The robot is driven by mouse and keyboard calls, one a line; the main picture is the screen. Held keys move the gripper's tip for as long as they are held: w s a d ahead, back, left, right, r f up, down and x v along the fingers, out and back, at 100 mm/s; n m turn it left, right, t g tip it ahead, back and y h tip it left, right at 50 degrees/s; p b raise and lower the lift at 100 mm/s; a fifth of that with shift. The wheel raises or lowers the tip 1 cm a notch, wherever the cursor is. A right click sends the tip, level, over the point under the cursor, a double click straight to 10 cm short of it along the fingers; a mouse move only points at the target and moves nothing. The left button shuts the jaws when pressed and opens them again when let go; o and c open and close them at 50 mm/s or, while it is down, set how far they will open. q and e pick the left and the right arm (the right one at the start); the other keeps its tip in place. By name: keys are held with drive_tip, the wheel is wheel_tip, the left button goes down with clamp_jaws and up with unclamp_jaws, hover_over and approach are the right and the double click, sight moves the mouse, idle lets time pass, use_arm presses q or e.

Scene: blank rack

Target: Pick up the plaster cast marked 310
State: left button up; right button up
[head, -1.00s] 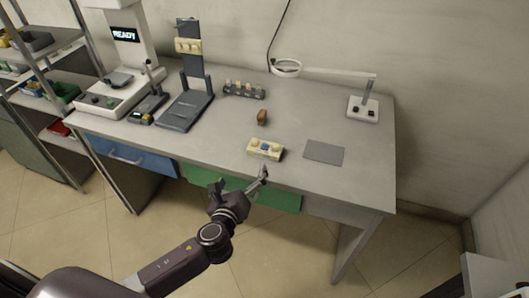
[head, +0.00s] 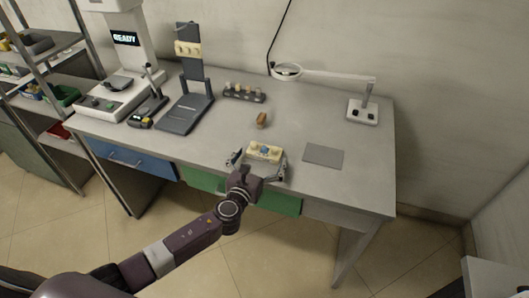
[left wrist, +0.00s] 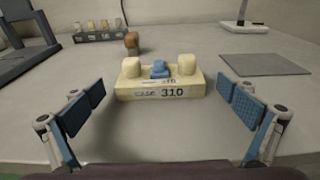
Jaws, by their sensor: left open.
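The plaster cast marked 310 (head: 264,153) is a cream block on the table near its front edge. In the left wrist view the cast (left wrist: 160,88) shows "CASE 310" on its front, with two cream stumps and a blue piece between them on top. My left gripper (head: 259,162) is open, with one finger on each side of the cast. In the left wrist view the fingers of my left gripper (left wrist: 162,103) stand wide apart, with clear gaps to the cast, which lies a little ahead between them. My right gripper is not in view.
A brown object (head: 261,119) stands behind the cast. A grey mat (head: 323,156) lies to its right. A dark rack with several small pieces (head: 244,93), a dark stand (head: 186,110) and a magnifier lamp (head: 363,110) are farther back. The table between is clear.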

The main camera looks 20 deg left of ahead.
use_arm(q)
drive_tip(key=shift+w+f, duration=0.1)
drive_tip(key=shift+w, duration=0.3)
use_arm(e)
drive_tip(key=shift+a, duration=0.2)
use_arm(q)
drive_tip(key=c, duration=1.3)
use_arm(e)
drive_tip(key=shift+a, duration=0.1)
